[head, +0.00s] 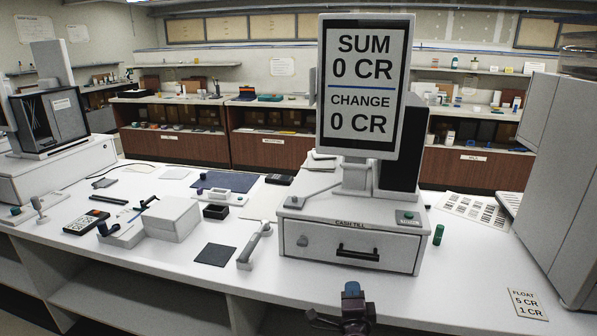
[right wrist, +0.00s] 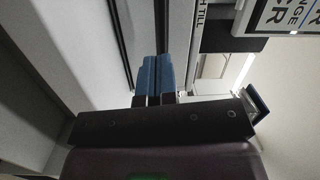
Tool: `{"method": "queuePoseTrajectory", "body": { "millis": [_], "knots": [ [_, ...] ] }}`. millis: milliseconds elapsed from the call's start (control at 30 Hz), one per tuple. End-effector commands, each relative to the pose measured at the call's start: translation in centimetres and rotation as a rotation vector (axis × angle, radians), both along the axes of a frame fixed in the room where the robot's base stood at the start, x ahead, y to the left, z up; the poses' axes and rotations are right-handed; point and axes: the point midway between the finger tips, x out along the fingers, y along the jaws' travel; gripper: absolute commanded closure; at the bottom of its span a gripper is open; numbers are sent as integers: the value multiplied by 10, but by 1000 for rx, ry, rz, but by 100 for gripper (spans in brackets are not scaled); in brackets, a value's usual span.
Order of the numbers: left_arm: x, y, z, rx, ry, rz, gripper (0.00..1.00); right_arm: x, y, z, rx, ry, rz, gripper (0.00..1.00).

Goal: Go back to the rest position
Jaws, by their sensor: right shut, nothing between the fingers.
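My right gripper (head: 351,290) is at the bottom middle of the head view, in front of the counter's front edge and below the cash till (head: 350,240). Its blue fingertips (right wrist: 152,75) are together in the right wrist view, with nothing between them. The till's drawer (head: 345,248) with its black handle looks closed, and the gripper is apart from it. The display (head: 364,85) above the till reads SUM 0 CR and CHANGE 0 CR. My left gripper is not in view.
The white counter (head: 470,290) holds a card (head: 527,303) reading FLOAT 5 CR 1 CR, a green cylinder (head: 438,235), a dark square pad (head: 215,254) and a calculator (head: 86,222). A large grey machine (head: 560,190) stands at the right. Shelves line the back wall.

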Motion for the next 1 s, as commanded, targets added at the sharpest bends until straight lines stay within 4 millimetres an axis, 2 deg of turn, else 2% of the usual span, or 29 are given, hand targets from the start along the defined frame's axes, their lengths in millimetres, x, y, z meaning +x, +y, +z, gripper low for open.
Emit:
{"method": "queuePoseTrajectory", "body": {
  "millis": [33, 100, 167, 267, 367, 600, 800, 1000],
  "knots": [
    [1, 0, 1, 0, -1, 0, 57, 2, 7, 18, -81, -28, 45, 100],
    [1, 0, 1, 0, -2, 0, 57, 0, 13, 35, -218, -51, 107, 100],
    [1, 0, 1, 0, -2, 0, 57, -7, 14, 41, -340, -54, 148, 100],
    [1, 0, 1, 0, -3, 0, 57, -28, 8, 36, -547, -27, 204, 100],
    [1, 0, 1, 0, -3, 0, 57, -56, -4, 21, -753, 31, 250, 100],
    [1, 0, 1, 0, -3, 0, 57, -147, -50, -31, -1185, 249, 335, 100],
    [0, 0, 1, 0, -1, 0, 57, -230, -87, -67, -1398, 421, 392, 100],
    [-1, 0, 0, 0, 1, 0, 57, -305, -108, -98, -1452, 539, 457, 100]
  ]
}}
